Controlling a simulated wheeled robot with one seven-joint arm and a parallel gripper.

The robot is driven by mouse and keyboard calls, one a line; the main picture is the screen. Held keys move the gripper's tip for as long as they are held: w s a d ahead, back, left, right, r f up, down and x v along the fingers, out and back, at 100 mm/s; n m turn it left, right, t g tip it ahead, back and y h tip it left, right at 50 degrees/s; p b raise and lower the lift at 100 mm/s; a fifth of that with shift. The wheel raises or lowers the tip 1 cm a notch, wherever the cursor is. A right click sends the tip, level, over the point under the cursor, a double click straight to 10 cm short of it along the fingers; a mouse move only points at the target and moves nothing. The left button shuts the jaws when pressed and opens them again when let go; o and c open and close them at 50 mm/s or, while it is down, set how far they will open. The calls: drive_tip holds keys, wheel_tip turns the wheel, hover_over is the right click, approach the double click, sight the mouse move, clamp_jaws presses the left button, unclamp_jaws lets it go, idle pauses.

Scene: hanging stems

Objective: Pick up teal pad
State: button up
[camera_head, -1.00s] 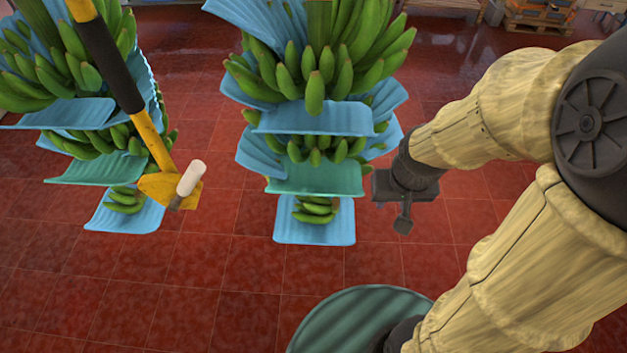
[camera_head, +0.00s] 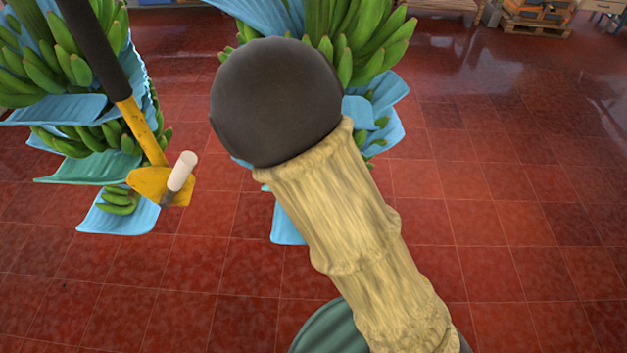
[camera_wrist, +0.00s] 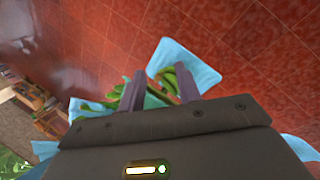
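A teal pad (camera_wrist: 153,101) shows in the wrist view between and beyond my fingers, among green bananas on a hanging stem. Most of it is hidden by my gripper, and my arm hides it in the head view. My gripper (camera_wrist: 160,72) is open, with its two fingers apart and nothing seen clamped between them. I cannot tell whether a finger touches the pad. Another teal pad (camera_head: 80,171) hangs on the left stem.
Blue pads sit above and below on both stems; the middle stem's lowest blue pad (camera_wrist: 190,62) is just past my fingertips. A yellow tool with a black grip (camera_head: 143,130) stands before the left stem. Red tiled floor (camera_head: 520,220) is clear at right.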

drive_tip(key=w+a+n+t+h+b, duration=0.1)
drive_tip(key=a+n+t, duration=0.5)
drive_tip(key=a, duration=0.7)
drive_tip(key=shift+w+r+n+t+h+b, duration=0.3)
drive_tip(key=shift+w+n+b, duration=0.5)
drive_tip(key=shift+n, duration=0.1)
drive_tip(key=p+x, duration=0.2)
drive_tip(key=x, duration=1)
drive_tip(key=shift+f, duration=0.1)
